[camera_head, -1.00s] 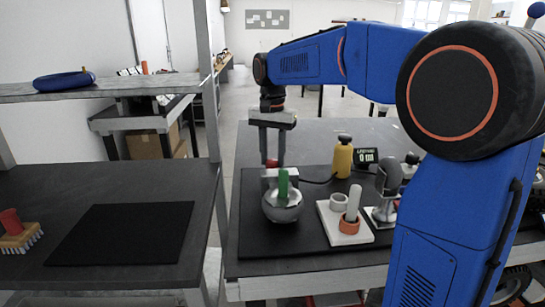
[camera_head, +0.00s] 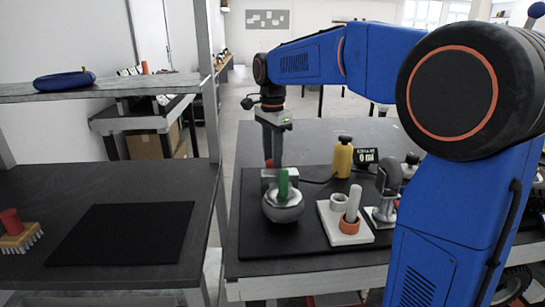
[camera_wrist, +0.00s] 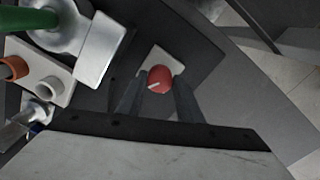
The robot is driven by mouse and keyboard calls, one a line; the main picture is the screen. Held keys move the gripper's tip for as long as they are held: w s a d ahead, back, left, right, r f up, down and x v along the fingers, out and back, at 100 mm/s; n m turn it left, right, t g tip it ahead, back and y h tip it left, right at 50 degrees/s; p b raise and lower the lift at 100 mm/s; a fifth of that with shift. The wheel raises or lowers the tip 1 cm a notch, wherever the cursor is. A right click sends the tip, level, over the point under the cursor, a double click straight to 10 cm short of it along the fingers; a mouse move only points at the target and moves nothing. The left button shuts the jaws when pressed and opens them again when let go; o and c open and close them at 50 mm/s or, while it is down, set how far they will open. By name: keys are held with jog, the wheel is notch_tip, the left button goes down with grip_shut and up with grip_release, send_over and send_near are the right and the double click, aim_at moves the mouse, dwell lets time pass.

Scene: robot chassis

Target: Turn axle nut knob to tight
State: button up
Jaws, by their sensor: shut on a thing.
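The axle nut knob is a round red knob (camera_wrist: 159,76) with a white pointer line, on a pale base plate (camera_wrist: 166,59) in the wrist view. The line slants toward the lower left. My gripper (camera_wrist: 158,84) has one finger on each side of the knob and is shut on it. In the head view my gripper (camera_head: 272,163) points straight down behind a grey rounded part with a green upright handle (camera_head: 283,184). That part hides most of the knob there. I see no readable tight mark.
On the black mat (camera_head: 257,240) stand a yellow bottle (camera_head: 342,160), a small display (camera_head: 365,157), a white block (camera_head: 345,236) with an orange ring, and a grey rounded tool (camera_head: 389,180). The left bench holds a brush (camera_head: 17,238) and a bare black mat (camera_head: 123,233).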

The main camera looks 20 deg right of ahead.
jog(key=shift+r, duration=0.1)
dwell(0.3)
jog(key=o, duration=1)
jog(key=shift+o, duration=0.2)
notch_tip(320, 180, up, 17)
jog(key=shift+r, duration=0.15)
jog(key=shift+s, duration=0.1)
